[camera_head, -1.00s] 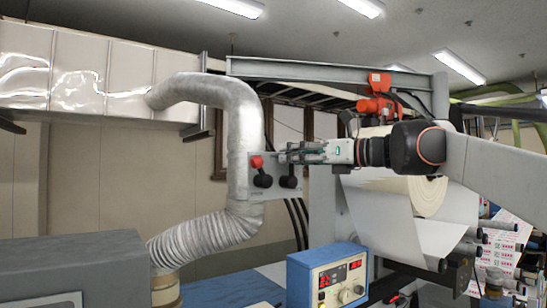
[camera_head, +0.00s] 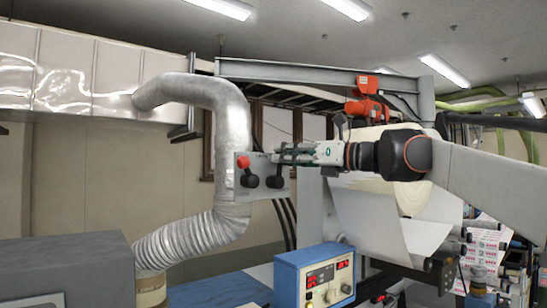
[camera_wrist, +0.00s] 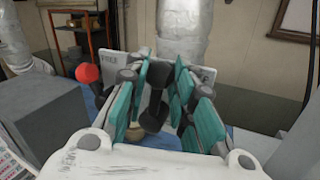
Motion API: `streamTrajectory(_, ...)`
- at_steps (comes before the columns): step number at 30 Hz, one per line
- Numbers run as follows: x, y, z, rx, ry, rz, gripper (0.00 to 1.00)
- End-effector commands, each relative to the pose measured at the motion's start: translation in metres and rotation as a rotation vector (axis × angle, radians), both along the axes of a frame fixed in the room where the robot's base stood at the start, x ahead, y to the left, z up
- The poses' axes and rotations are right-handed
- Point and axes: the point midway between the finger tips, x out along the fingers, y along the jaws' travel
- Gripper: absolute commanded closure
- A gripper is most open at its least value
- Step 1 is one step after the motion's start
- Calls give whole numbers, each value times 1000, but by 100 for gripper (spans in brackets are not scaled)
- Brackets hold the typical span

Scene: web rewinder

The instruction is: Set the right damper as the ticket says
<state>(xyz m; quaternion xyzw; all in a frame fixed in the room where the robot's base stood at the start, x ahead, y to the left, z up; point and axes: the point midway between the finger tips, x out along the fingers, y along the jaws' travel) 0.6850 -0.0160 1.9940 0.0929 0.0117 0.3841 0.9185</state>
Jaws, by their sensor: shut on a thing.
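A light grey plate (camera_head: 238,192) in front of the silver duct carries the damper levers. The left lever has a red knob (camera_head: 243,162) at its upper end and a black end (camera_head: 249,181) below. The right damper lever, with a black knob (camera_head: 274,182), is beside it. In the wrist view the dark right lever (camera_wrist: 154,108) stands between the teal finger pads, and the red knob (camera_wrist: 88,73) is to the left. My gripper (camera_head: 277,156) is shut on the right lever, reaching it from the right. The fingers partly hide the plate and any scale markings. I cannot make out a ticket.
The silver duct (camera_head: 228,140) rises close behind the plate. A blue control box (camera_head: 316,280) with red displays stands below my arm. A grey cabinet (camera_head: 70,270) is at lower left. The paper web and roll (camera_head: 385,215) stand to the right.

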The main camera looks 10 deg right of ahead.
Motion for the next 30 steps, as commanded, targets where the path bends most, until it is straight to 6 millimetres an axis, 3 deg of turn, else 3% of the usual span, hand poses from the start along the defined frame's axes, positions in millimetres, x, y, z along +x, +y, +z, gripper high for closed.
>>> streamTrajectory(18, 12, -28, -18, 449, 186, 0, 100)
streamTrajectory(30, 14, -35, -24, 592, 246, 0, 100)
